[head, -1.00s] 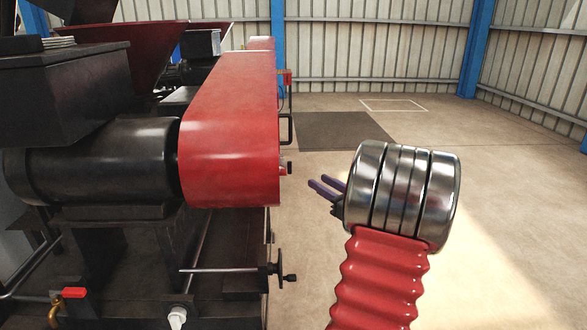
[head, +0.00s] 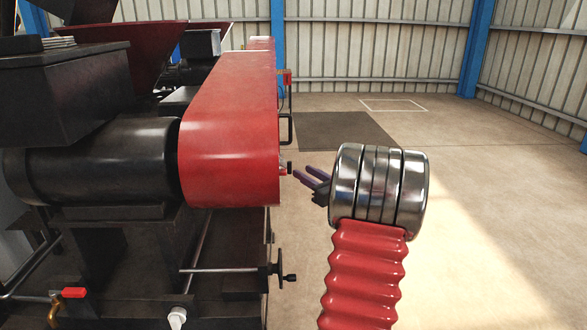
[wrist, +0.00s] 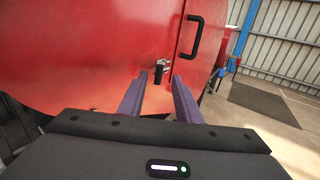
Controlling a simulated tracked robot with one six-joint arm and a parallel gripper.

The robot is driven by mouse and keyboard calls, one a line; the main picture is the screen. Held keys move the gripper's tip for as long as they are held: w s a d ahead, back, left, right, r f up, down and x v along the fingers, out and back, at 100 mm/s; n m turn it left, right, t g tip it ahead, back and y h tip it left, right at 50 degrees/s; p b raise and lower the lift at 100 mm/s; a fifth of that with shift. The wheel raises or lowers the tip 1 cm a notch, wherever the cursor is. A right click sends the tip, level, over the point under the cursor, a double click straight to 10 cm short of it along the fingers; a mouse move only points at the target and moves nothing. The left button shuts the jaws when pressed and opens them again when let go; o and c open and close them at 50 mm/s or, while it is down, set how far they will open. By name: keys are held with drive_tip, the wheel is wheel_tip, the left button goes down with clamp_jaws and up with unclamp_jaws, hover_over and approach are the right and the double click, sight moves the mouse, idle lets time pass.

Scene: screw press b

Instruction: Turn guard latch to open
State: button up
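The guard latch (wrist: 161,67) is a small dark knob on the front face of the red guard (wrist: 80,50). In the head view the latch (head: 288,168) sticks out from the right side of the red guard (head: 230,130), low down. My gripper (wrist: 158,80) is open, with its two purple fingers apart and the latch lying just beyond and between the tips. In the head view my gripper (head: 304,174) points left at the latch, a small gap away. Nothing is held between the fingers.
A black handle (wrist: 195,38) stands out from the guard, up and right of the latch. A handwheel (head: 284,278) juts out below the guard. Open concrete floor (head: 490,200) lies to the right, with a dark mat (head: 345,131) farther back.

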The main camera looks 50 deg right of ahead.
drive_tip(key=x, duration=0.6)
drive_tip(key=shift+w, duration=0.2)
drive_tip(key=shift+c, duration=0.3)
clamp_jaws()
